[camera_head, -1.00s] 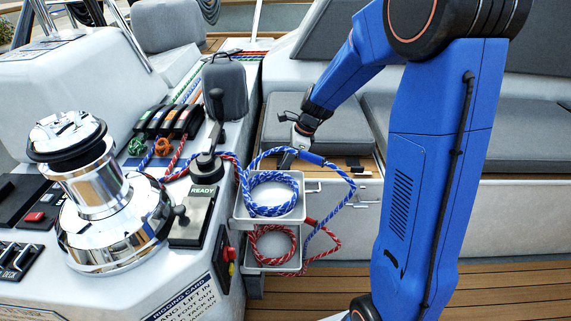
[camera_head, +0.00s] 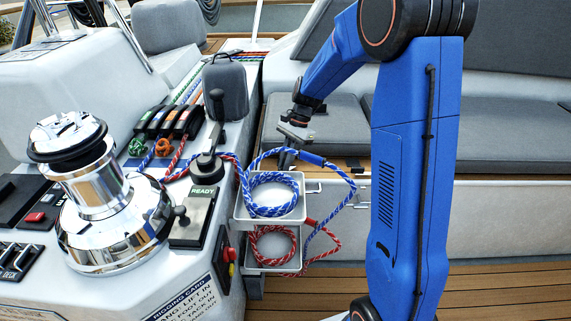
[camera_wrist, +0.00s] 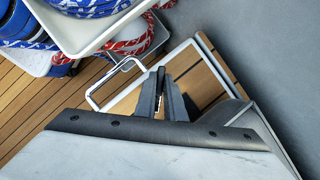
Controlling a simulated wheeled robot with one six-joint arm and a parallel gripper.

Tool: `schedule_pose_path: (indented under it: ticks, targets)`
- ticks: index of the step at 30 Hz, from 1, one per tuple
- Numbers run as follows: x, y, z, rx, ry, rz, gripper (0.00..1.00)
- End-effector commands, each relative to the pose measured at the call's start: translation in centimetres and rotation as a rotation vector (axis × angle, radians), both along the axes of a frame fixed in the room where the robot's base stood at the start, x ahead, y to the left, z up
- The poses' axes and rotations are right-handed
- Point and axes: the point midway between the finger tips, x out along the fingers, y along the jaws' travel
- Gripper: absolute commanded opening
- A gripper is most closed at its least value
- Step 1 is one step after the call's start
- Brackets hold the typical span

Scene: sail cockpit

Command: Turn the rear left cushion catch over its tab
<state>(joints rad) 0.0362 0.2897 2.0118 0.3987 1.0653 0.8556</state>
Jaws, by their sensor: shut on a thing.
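My gripper (camera_head: 285,160) points down at the left end of the wooden ledge in front of the grey seat cushion (camera_head: 340,118). In the wrist view its two dark fingers (camera_wrist: 163,98) are close together over the ledge. They are shut on a small part, which I take to be the rear left cushion catch. The fingers and the blue rope hide most of it, and its tab cannot be made out. I cannot tell how far the catch is turned.
Two white trays with a blue rope coil (camera_head: 272,196) and a red rope coil (camera_head: 270,244) stand just in front of my gripper. A blue rope loop arches close to the fingers. A chrome winch (camera_head: 100,200) stands left. Wooden deck (camera_head: 510,290) is clear at right.

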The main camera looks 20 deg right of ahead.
Motion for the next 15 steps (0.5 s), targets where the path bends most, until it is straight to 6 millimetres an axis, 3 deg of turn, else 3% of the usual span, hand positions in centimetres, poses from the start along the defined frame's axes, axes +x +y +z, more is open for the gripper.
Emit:
schedule_pose_path:
  ticks: [15]
  targets:
    - [0.38,0.3,0.0,0.0,-0.001,0.484,0.0]
